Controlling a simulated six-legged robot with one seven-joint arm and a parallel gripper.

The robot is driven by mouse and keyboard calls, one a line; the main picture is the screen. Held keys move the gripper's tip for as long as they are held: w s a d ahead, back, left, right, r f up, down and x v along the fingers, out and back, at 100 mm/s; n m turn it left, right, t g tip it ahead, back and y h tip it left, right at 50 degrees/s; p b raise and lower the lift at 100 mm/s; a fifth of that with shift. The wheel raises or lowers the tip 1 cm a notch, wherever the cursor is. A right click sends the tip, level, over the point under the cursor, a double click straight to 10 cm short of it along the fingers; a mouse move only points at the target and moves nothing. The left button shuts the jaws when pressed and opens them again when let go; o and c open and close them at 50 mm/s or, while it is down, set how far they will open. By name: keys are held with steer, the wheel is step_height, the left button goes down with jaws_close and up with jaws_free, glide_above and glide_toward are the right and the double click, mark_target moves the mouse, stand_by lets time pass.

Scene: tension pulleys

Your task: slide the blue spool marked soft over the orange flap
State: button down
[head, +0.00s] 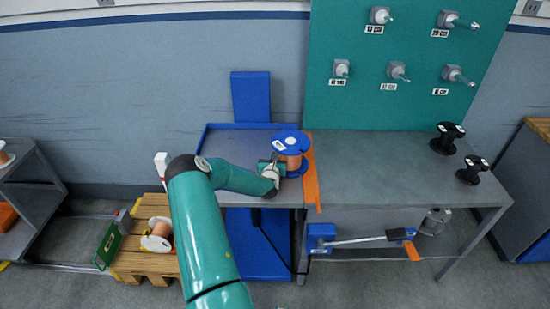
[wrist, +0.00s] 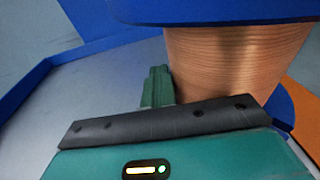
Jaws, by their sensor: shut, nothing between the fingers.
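The blue spool (head: 292,136), wound with copper wire, stands upright on the grey surface inside a blue rim. Its top bears a small white label too small to read. In the wrist view its copper winding (wrist: 232,62) and blue top flange fill the upper right. The orange flap (head: 310,178) is a narrow strip just right of the spool; part of it shows in the wrist view (wrist: 304,98). My gripper (head: 277,167) is at the spool's lower left side, its shut green fingers (wrist: 157,87) close beside the winding. Whether they touch it I cannot tell.
A blue rim (head: 240,126) bounds the left surface. The grey bench (head: 380,160) right of the flap is clear up to two black spools (head: 447,137) at its far right. A teal board (head: 400,65) with several labelled pegs stands behind. A lever (head: 360,240) sits below.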

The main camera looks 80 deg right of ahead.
steer(key=shift+s+d+f, duration=0.1)
steer(key=shift+s+f, duration=0.05)
steer(key=shift+s, duration=0.75)
steer(key=shift+s+d+r, duration=0.1)
steer(key=shift+s+d, duration=0.1)
steer(key=shift+s, duration=0.85)
steer(key=shift+s+d+r, duration=0.1)
steer(key=shift+s+d, duration=0.05)
steer(key=shift+s, duration=0.85)
steer(key=shift+s+d+r, duration=0.1)
steer(key=shift+s+d, duration=0.1)
steer(key=shift+s, duration=0.85)
steer(key=shift+f, duration=0.1)
steer(key=shift+s+d, duration=0.15)
steer(key=shift+s, duration=1.2)
steer(key=shift+s+d, duration=0.2)
steer(key=shift+s, duration=1.1)
steer(key=shift+s+d, duration=0.15)
steer(key=shift+s, duration=1.2)
steer(key=shift+s, duration=0.1)
steer(key=shift+s+d, duration=0.15)
steer(key=shift+s, duration=1.8)
steer(key=shift+s+d, duration=0.15)
steer(key=shift+s, duration=1.75)
steer(key=shift+s, duration=0.1)
